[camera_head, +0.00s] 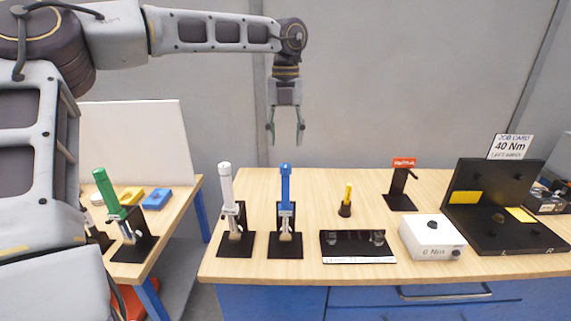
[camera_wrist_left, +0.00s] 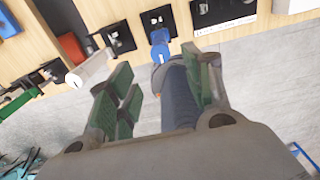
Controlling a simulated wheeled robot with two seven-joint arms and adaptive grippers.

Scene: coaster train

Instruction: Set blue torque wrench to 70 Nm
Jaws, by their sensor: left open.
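The blue torque wrench (camera_head: 286,186) stands upright in a black stand (camera_head: 284,249) on the wooden table, handle up. It also shows in the left wrist view (camera_wrist_left: 160,38), partly hidden. My left gripper (camera_head: 286,136) is open and points down, above the blue wrench's top in the head view with a gap between them. In the left wrist view its green fingers (camera_wrist_left: 160,92) are spread. A dark blue ribbed shape shows between them; I cannot tell what it is. The wrench's setting is too small to read. My right gripper is not in view.
A white wrench (camera_head: 226,187) stands close left of the blue one. A green wrench (camera_head: 107,192) leans on the side table. A black tray (camera_head: 358,256), a white box (camera_head: 432,238) reading "0 Nm", and a black fixture with a "40 Nm" job card (camera_head: 510,147) stand to the right.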

